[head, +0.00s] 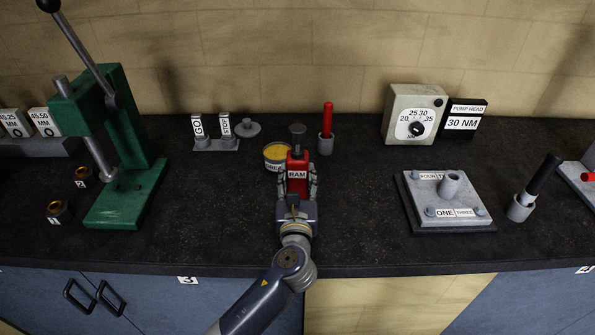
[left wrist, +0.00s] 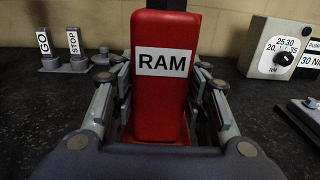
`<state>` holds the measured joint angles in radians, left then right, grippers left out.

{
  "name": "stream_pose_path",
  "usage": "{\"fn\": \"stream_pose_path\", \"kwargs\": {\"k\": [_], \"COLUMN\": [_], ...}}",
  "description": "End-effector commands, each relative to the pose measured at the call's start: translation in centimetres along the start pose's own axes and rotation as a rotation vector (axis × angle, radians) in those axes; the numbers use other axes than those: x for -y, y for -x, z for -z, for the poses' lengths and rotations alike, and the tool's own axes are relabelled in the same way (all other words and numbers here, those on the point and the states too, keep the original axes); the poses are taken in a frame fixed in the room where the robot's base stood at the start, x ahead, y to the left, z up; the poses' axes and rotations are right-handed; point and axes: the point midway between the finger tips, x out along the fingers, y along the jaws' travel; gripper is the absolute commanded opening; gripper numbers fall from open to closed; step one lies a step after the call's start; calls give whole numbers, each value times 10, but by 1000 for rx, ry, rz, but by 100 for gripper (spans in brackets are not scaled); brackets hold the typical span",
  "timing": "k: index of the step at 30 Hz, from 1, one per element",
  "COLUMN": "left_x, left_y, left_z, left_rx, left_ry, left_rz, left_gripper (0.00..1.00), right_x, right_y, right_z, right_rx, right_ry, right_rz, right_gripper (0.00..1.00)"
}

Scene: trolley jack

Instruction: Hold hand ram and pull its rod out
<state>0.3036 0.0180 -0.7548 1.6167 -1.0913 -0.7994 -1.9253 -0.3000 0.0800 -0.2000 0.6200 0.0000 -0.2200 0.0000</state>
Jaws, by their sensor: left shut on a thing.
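The hand ram (head: 297,165) is a red block labelled RAM. It stands upright in the middle of the worktop, with a dark grey rod (head: 297,133) at its top. My left gripper (head: 297,180) comes from the front edge and is shut on the red body, one finger on each side. The ram fills the middle of the left wrist view (left wrist: 160,110), between the two fingers (left wrist: 160,95). My right gripper is in neither view.
A yellow-topped tin (head: 275,156) stands close to the left of the ram. A red-handled tool in a grey holder (head: 325,144) stands to its right. A green press (head: 125,150) is at left, a grey plate (head: 447,203) at right.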

Motion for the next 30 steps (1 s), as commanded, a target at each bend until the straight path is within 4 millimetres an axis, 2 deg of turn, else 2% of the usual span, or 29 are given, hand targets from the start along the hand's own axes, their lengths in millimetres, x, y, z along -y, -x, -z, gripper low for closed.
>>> {"fn": "stream_pose_path", "kwargs": {"k": [18,30], "left_x": [1,1], "left_y": [-1,0], "left_z": [34,41], "left_rx": [7,8], "left_ry": [-1,1], "left_rz": [2,2], "left_gripper": [0,0], "right_x": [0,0], "right_y": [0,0], "right_z": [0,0], "right_rx": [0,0], "right_ry": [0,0], "right_rz": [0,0], "right_gripper": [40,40]}}
